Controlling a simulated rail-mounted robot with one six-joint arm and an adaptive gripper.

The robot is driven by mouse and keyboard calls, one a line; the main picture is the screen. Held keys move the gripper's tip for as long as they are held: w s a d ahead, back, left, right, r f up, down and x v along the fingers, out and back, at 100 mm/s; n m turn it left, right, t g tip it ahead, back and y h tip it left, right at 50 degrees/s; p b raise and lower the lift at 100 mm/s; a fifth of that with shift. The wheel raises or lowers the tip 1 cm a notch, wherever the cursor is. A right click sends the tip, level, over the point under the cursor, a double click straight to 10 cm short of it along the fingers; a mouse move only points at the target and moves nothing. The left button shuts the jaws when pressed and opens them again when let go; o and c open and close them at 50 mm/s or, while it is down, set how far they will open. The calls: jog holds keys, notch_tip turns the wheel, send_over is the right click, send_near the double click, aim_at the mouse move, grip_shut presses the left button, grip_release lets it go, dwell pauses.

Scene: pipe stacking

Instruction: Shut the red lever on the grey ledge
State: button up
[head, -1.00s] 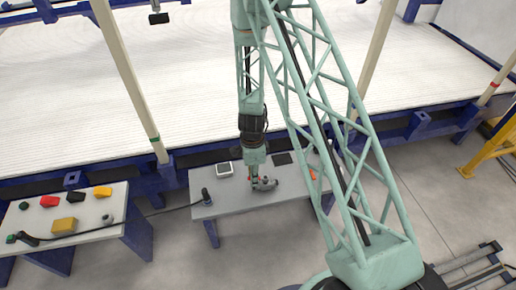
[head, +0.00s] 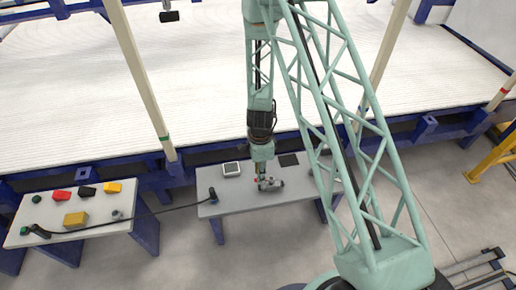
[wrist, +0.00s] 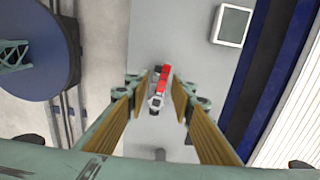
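The red lever (wrist: 163,80) sits on a small grey valve (wrist: 156,103) on the grey ledge (wrist: 182,62). The valve also shows on the ledge in the head view (head: 272,185), where my gripper hides much of the lever. My gripper (wrist: 160,95) points down over the ledge. In the wrist view its two tan finger pads are apart, one on each side of the lever and valve, with gaps visible. I cannot tell how far above the valve the fingertips are. My gripper also shows in the head view (head: 262,174).
A white square box (head: 231,169) and a dark flat pad (head: 289,160) lie at the ledge's back. A black cable runs from a post (head: 213,195) to the left table (head: 100,226), which holds several coloured blocks. My arm covers the ledge's right end.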

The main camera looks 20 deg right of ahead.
notch_tip(320, 180, up, 14)
jog(key=n+p, duration=0.1)
jog(key=p, duration=0.7)
jog(key=shift+w+a+p, duration=0.3)
jog(key=shift+w, duration=0.15)
dwell(0.8)
jog(key=shift+r, duration=0.2)
dwell(0.5)
jog(key=s+r+n+t+b, duration=0.1)
jog(key=s+r+n, duration=0.2)
jog(key=r, duration=0.8)
jog(key=s+a+r+n+y+b, duration=0.1)
jog(key=s+r+n, duration=0.15)
jog(key=r, duration=0.95)
jog(key=s+r+n+t+b, duration=0.1)
jog(key=s+r+n, duration=0.15)
jog(key=r, duration=0.85)
jog(key=s+d+r+n, duration=0.1)
jog(key=s+r+n, duration=0.2)
jog(key=s, duration=0.7)
jog(key=s+d+r+n+t+b, duration=0.1)
jog(key=s+d+r+n, duration=0.1)
jog(key=s+r, duration=0.6)
jog(key=s+d+r+n+t+h+b, duration=0.1)
jog(key=s+r+n, duration=0.3)
jog(key=s, duration=0.7)
jog(key=shift+s+d+r+n, duration=0.15)
jog(key=shift+s+r+n, duration=0.15)
jog(key=shift+r, duration=0.65)
